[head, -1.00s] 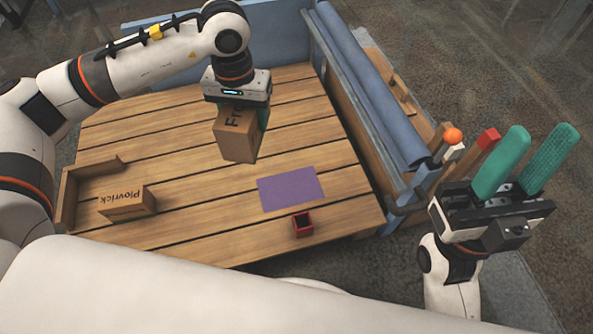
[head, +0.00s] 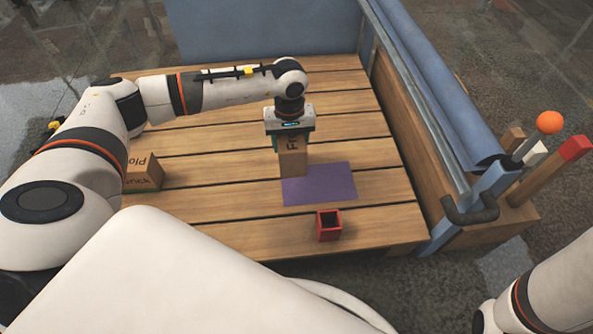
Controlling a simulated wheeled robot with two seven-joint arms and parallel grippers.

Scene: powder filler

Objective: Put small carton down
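The small carton (head: 292,160) is a brown box with dark lettering on its upper face. My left gripper (head: 290,140) is shut on it from above, its fingers mostly hidden by the carton and the gripper body. The carton is upright at the back edge of the purple mat (head: 319,190); I cannot tell whether its bottom touches the surface. My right gripper is out of the head view; only part of the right arm shows at the lower right.
A second brown carton (head: 144,172) stands at the left, partly behind my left arm. A small open red box (head: 328,226) stands in front of the mat. A lever with an orange ball (head: 549,122) and a red-tipped wooden post (head: 574,149) are at the right.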

